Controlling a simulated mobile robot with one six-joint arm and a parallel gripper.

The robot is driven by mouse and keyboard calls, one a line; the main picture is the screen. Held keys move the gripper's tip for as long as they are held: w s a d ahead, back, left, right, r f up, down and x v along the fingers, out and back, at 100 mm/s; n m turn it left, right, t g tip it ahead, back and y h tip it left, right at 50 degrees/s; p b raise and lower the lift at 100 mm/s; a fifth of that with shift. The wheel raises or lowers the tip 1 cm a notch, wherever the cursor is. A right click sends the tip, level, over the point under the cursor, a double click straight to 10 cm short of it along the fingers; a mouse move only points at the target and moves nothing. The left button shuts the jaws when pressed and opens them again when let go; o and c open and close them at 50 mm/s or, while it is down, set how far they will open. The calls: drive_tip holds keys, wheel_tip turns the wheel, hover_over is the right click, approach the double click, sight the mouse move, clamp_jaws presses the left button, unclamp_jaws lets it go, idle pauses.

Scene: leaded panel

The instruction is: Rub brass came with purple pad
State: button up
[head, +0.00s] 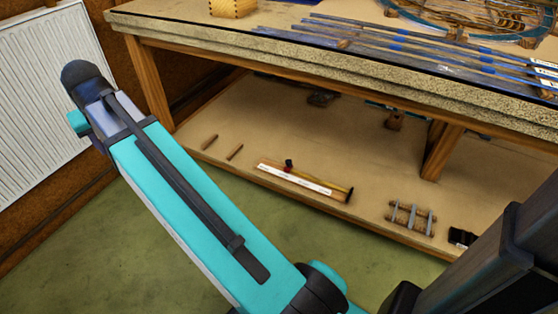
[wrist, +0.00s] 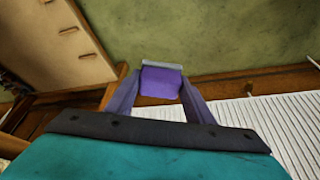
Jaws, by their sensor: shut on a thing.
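In the wrist view my gripper (wrist: 160,92) is shut on a purple pad (wrist: 161,82) with a grey strip along its far edge. The pad sits between the two purple-grey fingers, over green floor and clear of any surface. In the head view the gripper is out of sight; only my teal arm shows. Several long thin strips (head: 425,62) with blue bands lie on the bench top at the right. I cannot tell which of them is the brass came. The pad is apart from them.
The wooden bench (head: 300,48) has a lower shelf (head: 215,125) with a ruler (head: 290,178), small sticks and a rack (head: 411,217). A yellow box (head: 232,8) and a round leaded panel (head: 470,14) are on top. A white radiator (head: 45,90) stands left. Green floor is clear.

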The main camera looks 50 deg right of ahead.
drive_tip(key=s+d+f+m+g+h, duration=0.1)
drive_tip(key=s+d+f+m, duration=0.4)
drive_tip(key=d, duration=0.7)
drive_tip(key=s+d+f+m+g+h, duration=0.1)
drive_tip(key=s+d+f+m, duration=0.15)
drive_tip(key=d+f, duration=0.75)
drive_tip(key=s+d+f+m+g+h, duration=0.15)
drive_tip(key=s+d+m, duration=0.3)
drive_tip(key=d, duration=1.05)
drive_tip(key=s+d+f+m+g, duration=0.1)
drive_tip(key=s+d+f+m, duration=0.2)
drive_tip(key=s+d+f, duration=0.3)
drive_tip(key=s+d+f+m+g, duration=0.1)
drive_tip(key=s+d+f+m, duration=0.3)
drive_tip(key=s+d, duration=0.3)
drive_tip(key=s+d+f+m+g+y, duration=0.1)
drive_tip(key=s+d+f+m, duration=0.2)
drive_tip(key=s+d+f, duration=0.4)
drive_tip(key=s, duration=0.7)
drive_tip(key=shift+s+d+f, duration=0.35)
drive_tip(key=shift+s, duration=0.05)
drive_tip(key=shift+g, duration=0.25)
